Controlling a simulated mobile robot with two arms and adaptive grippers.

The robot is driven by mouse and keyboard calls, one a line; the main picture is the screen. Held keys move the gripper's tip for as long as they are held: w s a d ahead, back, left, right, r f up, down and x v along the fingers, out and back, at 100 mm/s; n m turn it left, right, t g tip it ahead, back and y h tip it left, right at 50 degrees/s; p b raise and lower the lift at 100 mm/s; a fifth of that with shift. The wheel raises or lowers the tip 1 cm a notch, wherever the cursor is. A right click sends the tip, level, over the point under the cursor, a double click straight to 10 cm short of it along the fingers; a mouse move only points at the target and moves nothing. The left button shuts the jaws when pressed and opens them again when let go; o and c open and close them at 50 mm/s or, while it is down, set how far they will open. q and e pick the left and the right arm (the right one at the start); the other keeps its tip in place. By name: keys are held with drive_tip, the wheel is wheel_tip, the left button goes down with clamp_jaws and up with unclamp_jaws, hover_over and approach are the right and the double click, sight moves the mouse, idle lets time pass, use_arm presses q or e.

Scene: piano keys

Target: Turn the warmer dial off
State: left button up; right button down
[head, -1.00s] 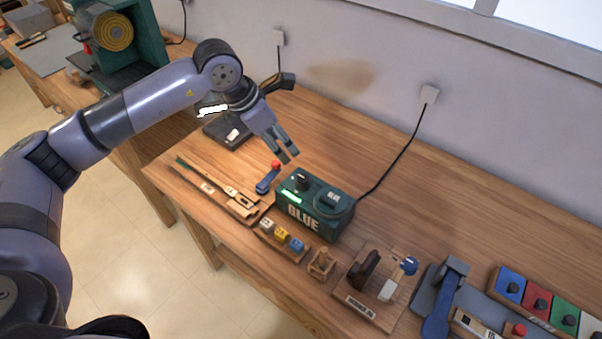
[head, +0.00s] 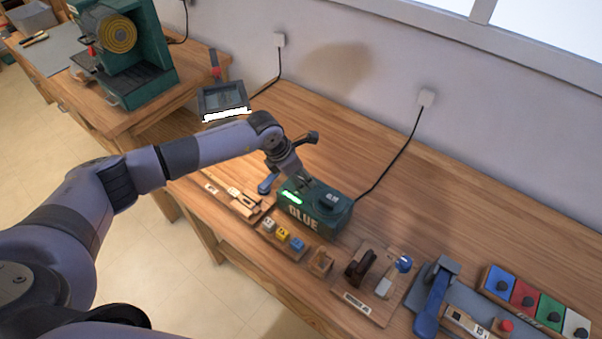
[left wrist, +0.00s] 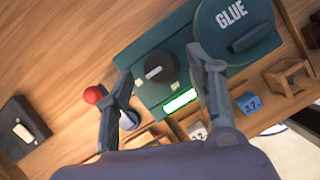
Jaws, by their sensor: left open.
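A white mark shows on the dial. My left gripper (head: 303,180) is over the dial end of the warmer and hides the dial in the head view. In the left wrist view my left gripper (left wrist: 160,72) is open, with one finger on each side of the dial and apart from it. My right gripper is out of view.
A red-knobbed lever (left wrist: 94,95) stands close beside the left finger. Small numbered blocks (head: 282,234) sit in front of the warmer. A power cord (head: 395,160) runs from its right side to the wall. Bare bench lies behind it.

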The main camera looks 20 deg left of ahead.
use_arm(q)
drive_tip(key=shift+w+d+f, duration=0.15)
drive_tip(key=shift+f, duration=0.45)
drive_tip(key=shift+c, duration=0.5)
drive_tip(key=c, duration=1)
